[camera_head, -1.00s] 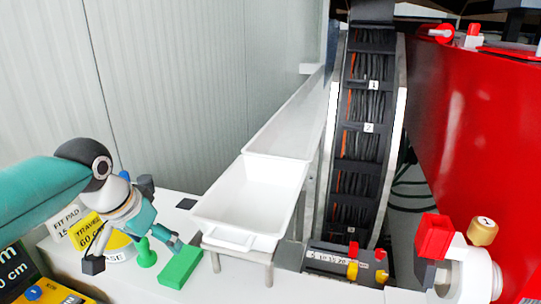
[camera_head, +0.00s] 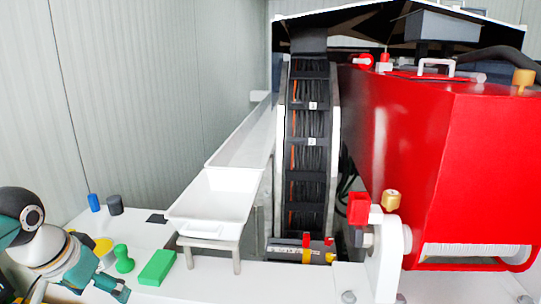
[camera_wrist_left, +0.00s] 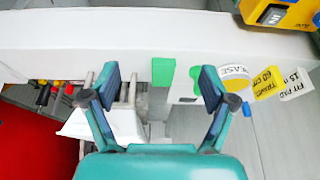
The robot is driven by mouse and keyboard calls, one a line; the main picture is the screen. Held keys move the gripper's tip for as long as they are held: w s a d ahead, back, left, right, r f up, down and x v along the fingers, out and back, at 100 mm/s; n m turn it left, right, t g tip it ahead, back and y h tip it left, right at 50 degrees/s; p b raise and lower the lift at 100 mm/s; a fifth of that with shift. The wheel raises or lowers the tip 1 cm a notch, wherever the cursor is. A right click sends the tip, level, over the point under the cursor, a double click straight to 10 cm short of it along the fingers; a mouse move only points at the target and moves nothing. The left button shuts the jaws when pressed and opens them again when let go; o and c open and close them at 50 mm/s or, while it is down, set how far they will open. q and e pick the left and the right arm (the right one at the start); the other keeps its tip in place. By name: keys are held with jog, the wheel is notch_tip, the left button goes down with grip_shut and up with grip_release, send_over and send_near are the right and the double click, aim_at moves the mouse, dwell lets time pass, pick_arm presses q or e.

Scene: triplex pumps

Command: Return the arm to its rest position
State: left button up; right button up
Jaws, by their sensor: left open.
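My left arm comes in at the lower left of the head view. Its teal left gripper (camera_head: 100,285) is low at the near edge of the white bench. In the left wrist view the two fingers of the left gripper (camera_wrist_left: 158,85) stand wide apart with nothing held. A green block (camera_head: 157,268) lies on the bench to the right of the gripper. It also shows in the left wrist view (camera_wrist_left: 163,71), beyond the gap between the fingers. My right gripper is not in view.
A green peg-like piece (camera_head: 123,259) stands beside the block. A white tray (camera_head: 215,203) sits on a stand to the right. A dark cable channel (camera_head: 309,150) and a large red housing (camera_head: 420,150) lie further right. Blue (camera_head: 94,203) and dark (camera_head: 115,205) cylinders stand behind.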

pick_arm(q)
jog(key=s+d+f+g+h, duration=0.1)
jog(key=s+d+f+g, duration=0.15)
jog(key=f, duration=0.65)
jog(key=s+d+f+g, duration=0.1)
jog(key=d+f+g, duration=0.15)
jog(key=f, duration=0.75)
jog(key=s+d+f+g+h, duration=0.1)
jog(key=d+f+g, duration=0.15)
jog(key=f, duration=0.65)
jog(key=s+d+f+n+t, duration=0.1)
jog(key=s+d+f, duration=0.4)
jog(key=f, duration=0.4)
jog(key=s+d+f+n+t+h, duration=0.1)
jog(key=s+d+f+n+t, duration=0.1)
jog(key=s+d+f, duration=0.4)
jog(key=shift+d+f+h, duration=0.25)
jog(key=shift+f+h, duration=0.05)
jog(key=shift+f, duration=1.15)
jog(key=shift+s+t, duration=0.1)
jog(key=shift+t, duration=0.15)
